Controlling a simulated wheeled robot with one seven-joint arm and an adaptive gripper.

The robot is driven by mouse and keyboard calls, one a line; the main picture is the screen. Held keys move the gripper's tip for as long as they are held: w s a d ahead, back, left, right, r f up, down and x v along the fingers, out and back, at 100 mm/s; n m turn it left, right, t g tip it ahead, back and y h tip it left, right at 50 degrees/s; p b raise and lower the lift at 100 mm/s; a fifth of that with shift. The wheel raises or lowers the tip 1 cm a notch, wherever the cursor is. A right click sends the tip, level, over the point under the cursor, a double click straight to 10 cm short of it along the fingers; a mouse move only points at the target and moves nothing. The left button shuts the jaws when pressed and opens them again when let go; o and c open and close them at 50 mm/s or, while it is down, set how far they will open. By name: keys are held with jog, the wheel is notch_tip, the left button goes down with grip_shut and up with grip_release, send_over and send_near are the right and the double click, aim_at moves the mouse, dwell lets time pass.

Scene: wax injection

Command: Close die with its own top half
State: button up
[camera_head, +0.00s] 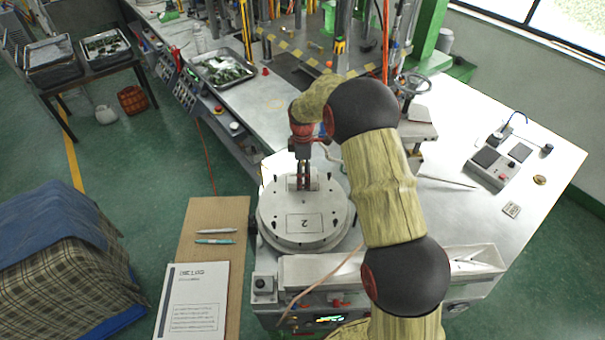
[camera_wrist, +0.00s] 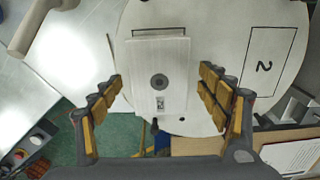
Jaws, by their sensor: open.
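A round white die (camera_head: 290,234) marked "2" sits on the machine's metal top in front of me. In the wrist view the round plate (camera_wrist: 215,60) fills the upper middle, with its "2" at the right. A pale rectangular block (camera_wrist: 158,75) with a dark round hole and a small label lies on the plate. My gripper (camera_head: 304,188) points down over the back part of the round die. In the wrist view my gripper (camera_wrist: 160,98) is open, with one finger on either side of the block and visible gaps. I cannot tell which piece is the top half.
A notebook (camera_head: 194,300) and two pens (camera_head: 215,241) lie on a brown board at the left. A metal tray (camera_head: 222,70) stands on the bench behind. A small control box (camera_head: 499,165) is at the right. Machine columns and a handwheel (camera_head: 412,84) stand behind my arm.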

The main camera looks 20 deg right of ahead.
notch_tip(320, 180, up, 12)
jog(key=shift+f, duration=0.15)
dwell(0.7)
jog(key=s+r+m+t+b, duration=0.2)
jog(key=s+m+b, duration=0.4)
jog(key=s, duration=1.3)
jog(key=s+r+m+t+b, duration=0.3)
jog(key=s+m+b, duration=0.3)
jog(key=s, duration=1.4)
jog(key=shift+s+r+m+t, duration=0.3)
jog(key=shift+r+m, duration=0.35)
jog(key=shift+m, duration=1.15)
